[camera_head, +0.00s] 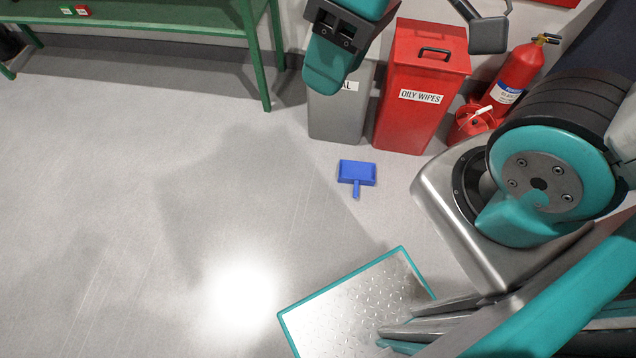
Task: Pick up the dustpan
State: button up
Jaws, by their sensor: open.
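The blue dustpan (357,173) lies flat on the grey floor near the middle of the view, in front of the bins. Its short handle points toward the bottom of the picture. The black end that looks like my gripper (336,27) is at the top, between teal parts of my arm. Its two dark blocks stand apart, with nothing seen between them. It appears well clear of the dustpan, which is fully visible.
A grey bin (335,115) and a red "OILY WIPES" bin (415,98) stand behind the dustpan. A red extinguisher (515,75) is at the right. A green-framed bench (130,15) stands at the upper left. A teal-edged metal plate (345,305) is in front. The left floor is clear.

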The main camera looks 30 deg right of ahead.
aim_at(356, 173)
jog(key=u, duration=1.65)
jog(key=i, duration=1.4)
jog(key=z, duration=3.55)
